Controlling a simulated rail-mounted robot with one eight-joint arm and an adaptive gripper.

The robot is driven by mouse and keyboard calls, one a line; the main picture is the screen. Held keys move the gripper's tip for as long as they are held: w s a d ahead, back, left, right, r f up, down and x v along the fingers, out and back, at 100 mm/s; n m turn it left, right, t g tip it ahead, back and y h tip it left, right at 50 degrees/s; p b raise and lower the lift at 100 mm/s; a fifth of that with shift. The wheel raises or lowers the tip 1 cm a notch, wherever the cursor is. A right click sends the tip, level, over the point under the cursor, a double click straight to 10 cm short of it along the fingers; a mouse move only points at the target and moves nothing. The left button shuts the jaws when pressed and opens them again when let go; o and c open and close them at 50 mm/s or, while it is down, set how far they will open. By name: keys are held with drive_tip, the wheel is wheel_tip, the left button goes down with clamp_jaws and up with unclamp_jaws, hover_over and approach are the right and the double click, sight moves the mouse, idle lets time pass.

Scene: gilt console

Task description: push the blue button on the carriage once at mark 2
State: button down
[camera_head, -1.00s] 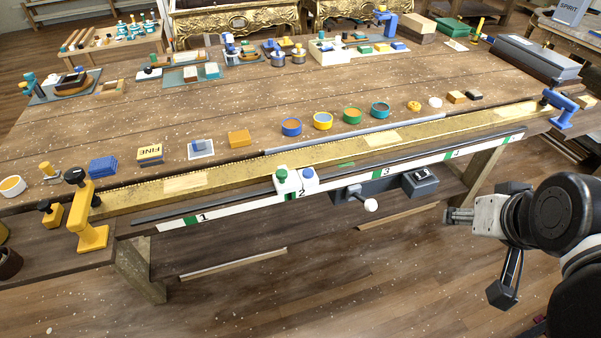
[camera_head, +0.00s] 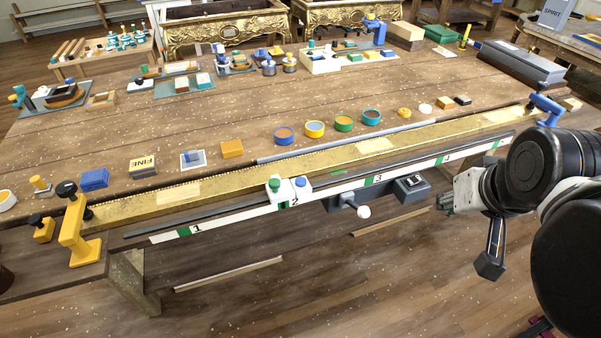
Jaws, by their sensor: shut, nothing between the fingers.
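The small white carriage (camera_head: 289,190) sits on the rail along the front edge of the bench, at mark 2 (camera_head: 295,201). It carries a green button (camera_head: 274,184) on its left and a blue button (camera_head: 301,182) on its right. The white numbered strip (camera_head: 250,214) runs below it, with marks 1, 2, 3 and 4 from left to right. My gripper (camera_head: 442,202) is shut and empty, in front of the bench to the right of the carriage, well apart from the buttons.
A grey box with a white-knobbed lever (camera_head: 363,211) and a black switch box (camera_head: 411,187) hang between the carriage and my gripper. A gilt bar (camera_head: 220,187) lies behind the rail, with a yellow clamp (camera_head: 76,235) at left and a blue clamp (camera_head: 546,108) at right.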

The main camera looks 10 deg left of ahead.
drive_tip(key=w+a+r+n+g+p, duration=0.1)
drive_tip(key=w+a+r+n+g, duration=0.15)
drive_tip(key=w+a, duration=0.35)
drive_tip(key=n+g+p, duration=0.3)
drive_tip(key=g, duration=0.1)
hover_over(301, 180)
wheel_tip(301, 180, down, 2)
drive_tip(key=shift+a+f, duration=0.1)
wheel_tip(301, 180, down, 14)
drive_tip(key=shift+r+p, duration=0.1)
drive_tip(key=shift+p, duration=0.4)
drive_tip(key=shift+f, duration=0.2)
